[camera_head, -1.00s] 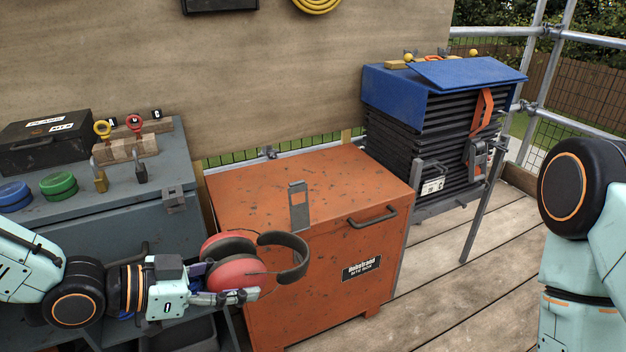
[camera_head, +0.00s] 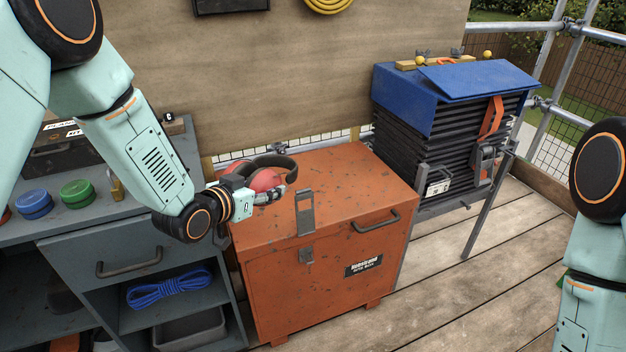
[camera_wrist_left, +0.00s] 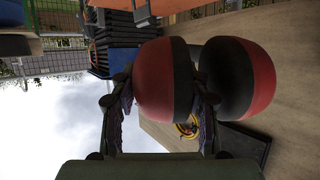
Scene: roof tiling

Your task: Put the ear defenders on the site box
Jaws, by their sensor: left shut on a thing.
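The ear defenders (camera_head: 264,179), red cups with a dark headband, are in my left gripper (camera_head: 270,194) at the left part of the site box lid. From the head view I cannot tell whether the ear defenders touch the lid. Of my right arm, links show at the right edge; its gripper is out of view.
A dark stack under a blue cover (camera_head: 440,90) stands right. The lid's right part is clear.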

